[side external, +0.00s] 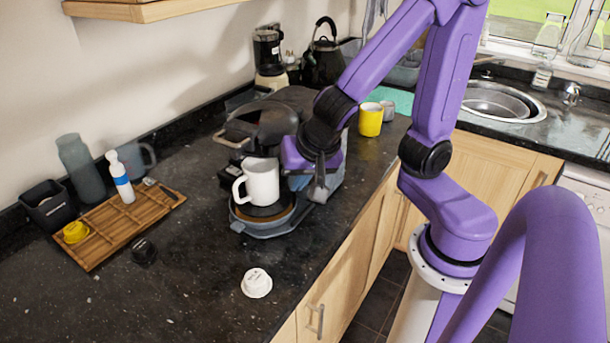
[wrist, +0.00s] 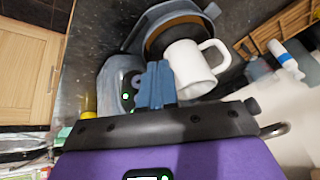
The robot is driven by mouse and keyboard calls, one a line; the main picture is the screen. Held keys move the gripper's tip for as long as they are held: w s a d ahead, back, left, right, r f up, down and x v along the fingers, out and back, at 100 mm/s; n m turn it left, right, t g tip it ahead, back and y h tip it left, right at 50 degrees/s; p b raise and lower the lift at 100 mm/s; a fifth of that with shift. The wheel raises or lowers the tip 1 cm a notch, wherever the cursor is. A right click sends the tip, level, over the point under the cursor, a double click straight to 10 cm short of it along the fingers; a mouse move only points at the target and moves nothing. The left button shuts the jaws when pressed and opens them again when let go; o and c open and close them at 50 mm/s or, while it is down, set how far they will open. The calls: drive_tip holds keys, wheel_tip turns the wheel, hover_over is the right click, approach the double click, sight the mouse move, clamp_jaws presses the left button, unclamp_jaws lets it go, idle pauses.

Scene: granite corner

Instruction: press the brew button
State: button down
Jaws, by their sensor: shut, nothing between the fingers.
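The grey and black coffee machine (side external: 270,120) stands on the dark counter with its lever handle (side external: 238,127) at the upper left. A white mug (side external: 262,182) stands upright on its round drip tray (side external: 262,229); the mug (wrist: 190,68) also shows in the wrist view. The machine's control panel (wrist: 122,84) has small green lights; I cannot tell which part is the brew button. My gripper (side external: 318,190) is at the machine's right side, beside the mug. Its blue-grey fingers (wrist: 157,84) are shut and empty, close to the panel. Contact cannot be told.
A white pod (side external: 257,283) and a dark pod (side external: 144,251) lie on the counter. A wooden tray (side external: 115,225) with a bottle is at the left. A yellow mug (side external: 370,119) stands behind my gripper.

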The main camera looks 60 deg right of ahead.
drive_tip(key=shift+w+d+f, duration=0.3)
drive_tip(key=shift+d+f, duration=0.2)
drive_tip(key=shift+d, duration=0.3)
drive_tip(key=shift+w+d+f, duration=0.25)
drive_tip(key=shift+d+f, duration=0.25)
drive_tip(key=shift+d, duration=0.35)
drive_tip(key=shift+w+d+f, duration=0.3)
drive_tip(key=shift+d+f, duration=0.2)
drive_tip(key=shift+d, duration=0.3)
drive_tip(key=shift+d, duration=0.1)
drive_tip(key=shift+w+d+f, duration=0.15)
drive_tip(key=shift+d+f, duration=0.05)
drive_tip(key=shift+d, duration=0.05)
drive_tip(key=shift+w+d+f, duration=0.1)
drive_tip(key=shift+d+f, duration=0.1)
drive_tip(key=shift+d, duration=0.15)
idle(1.2)
drive_tip(key=shift+a, duration=0.1)
drive_tip(key=shift+s+a+r, duration=0.25)
drive_tip(key=shift+a+r, duration=0.15)
drive_tip(key=shift+a, duration=0.2)
drive_tip(key=a, duration=0.1)
drive_tip(key=s+a+r, duration=0.1)
drive_tip(key=a+r, duration=0.1)
drive_tip(key=a, duration=0.1)
drive_tip(key=shift+s+r, duration=0.25)
idle(0.3)
